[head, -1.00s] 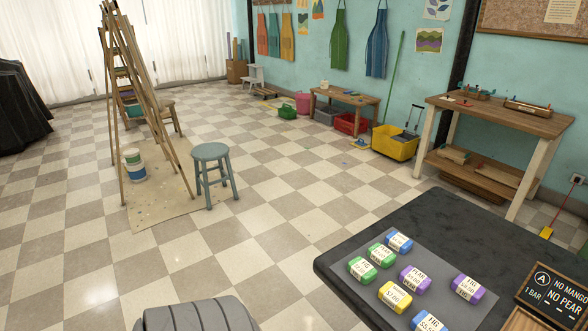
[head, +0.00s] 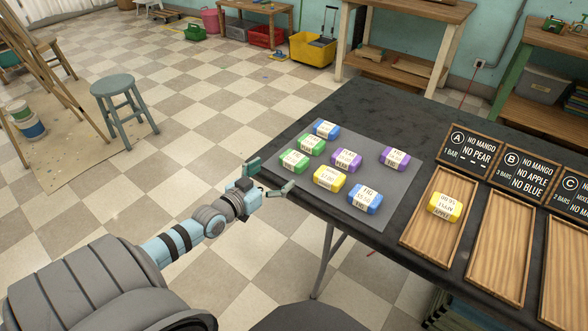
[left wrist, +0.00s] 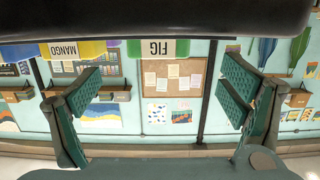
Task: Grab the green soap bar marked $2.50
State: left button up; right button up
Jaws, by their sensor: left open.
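Two green soap bars with white labels lie on the grey mat (head: 375,212) on the black table. One (head: 294,161) is nearest the mat's left edge; the other (head: 313,144) is just behind it. Their prices are too small to read surely. My left gripper (head: 269,178) is open and empty at the table's left edge, just left of and apart from the nearer green bar. In the left wrist view a green bar (left wrist: 137,48) labelled FIG shows ahead between the spread fingers. My right gripper is not in view.
Blue (head: 326,129), purple (head: 346,160) and yellow (head: 328,179) bars lie close to the green ones. Another purple (head: 394,158) and blue bar (head: 365,198) lie further right. A wooden tray (head: 425,235) under sign A (head: 470,155) holds a yellow bar (head: 444,207).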

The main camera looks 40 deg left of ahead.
aim_at(290, 161)
pick_arm(q)
jog(key=w+b, duration=0.1)
jog(key=w, duration=0.1)
jog(key=w+b, duration=0.1)
jog(key=w, duration=0.2)
jog(key=w+b, duration=0.2)
jog(key=w, duration=0.1)
jog(key=shift+f, duration=0.35)
jog(key=shift+w, duration=0.2)
jog(key=shift+s+r, duration=0.1)
jog(key=shift+r, duration=0.05)
jog(key=shift+c, duration=0.5)
jog(key=c, duration=1.2)
jog(key=shift+c, duration=0.2)
